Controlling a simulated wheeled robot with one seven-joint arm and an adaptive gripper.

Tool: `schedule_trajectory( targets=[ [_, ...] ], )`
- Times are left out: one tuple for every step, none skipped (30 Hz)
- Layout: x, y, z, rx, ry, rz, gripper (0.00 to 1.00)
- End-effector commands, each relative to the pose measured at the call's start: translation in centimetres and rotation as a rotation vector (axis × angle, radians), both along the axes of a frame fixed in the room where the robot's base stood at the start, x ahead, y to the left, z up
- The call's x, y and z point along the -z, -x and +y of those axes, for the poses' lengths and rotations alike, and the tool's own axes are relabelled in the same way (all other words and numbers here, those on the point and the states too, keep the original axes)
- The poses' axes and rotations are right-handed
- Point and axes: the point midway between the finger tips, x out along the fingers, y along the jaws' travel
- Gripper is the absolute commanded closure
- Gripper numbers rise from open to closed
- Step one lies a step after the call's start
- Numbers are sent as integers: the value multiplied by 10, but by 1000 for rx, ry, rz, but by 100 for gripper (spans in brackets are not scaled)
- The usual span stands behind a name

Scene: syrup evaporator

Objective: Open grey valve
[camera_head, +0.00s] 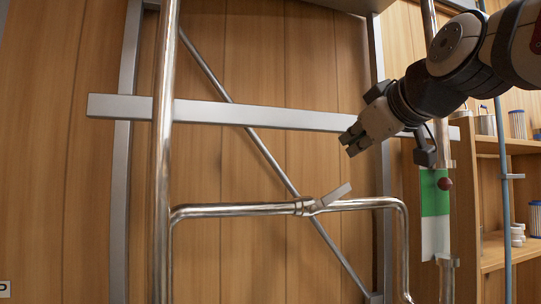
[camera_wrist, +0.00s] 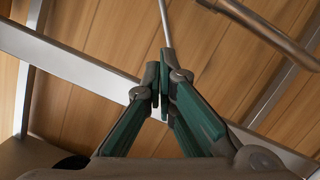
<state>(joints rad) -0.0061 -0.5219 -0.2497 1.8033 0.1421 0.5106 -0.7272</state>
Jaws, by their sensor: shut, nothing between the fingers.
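The grey valve shows in the head view as a flat grey handle (camera_head: 335,194) on a joint in the horizontal steel pipe (camera_head: 235,210). The handle slants up to the right, at an angle to the pipe. My gripper (camera_head: 350,141) is above and slightly right of the handle, apart from it, in front of the grey crossbar. In the wrist view my gripper's fingertips (camera_wrist: 163,88) are together with nothing between them. I cannot make out the valve handle in the wrist view.
A grey crossbar (camera_head: 265,116) and a thin diagonal rod (camera_head: 260,145) run along the wooden wall. A thick vertical pipe (camera_head: 163,160) stands left. At right are a green and white column (camera_head: 435,197), a dark red knob (camera_head: 445,184) and shelves (camera_head: 505,250) with jars.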

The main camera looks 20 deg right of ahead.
Motion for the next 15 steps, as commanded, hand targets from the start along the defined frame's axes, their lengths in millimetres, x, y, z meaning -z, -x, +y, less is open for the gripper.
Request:
schedule_trajectory(
  targets=[
    [0,-2,0,-1,12,2,100],
    [1,-4,-1,-1,14,2,100],
    [2,-8,-1,-2,15,3,100],
    [3,-11,-1,-2,14,4,100],
    [5,-15,-1,-1,13,5,100],
    [6,-21,-2,-1,13,5,100],
    [7,-26,-3,-1,13,5,100],
    [8,-32,-3,0,12,6,100],
    [10,-39,-4,-2,10,5,100],
    [11,-45,-5,-2,10,5,100],
    [13,-51,-5,-2,11,7,100],
    [14,-59,-6,-2,10,6,100],
    [16,-65,-7,-2,9,6,100],
    [17,-70,-7,-2,10,7,100],
    [19,-78,-8,-2,10,5,100]
  ],
)
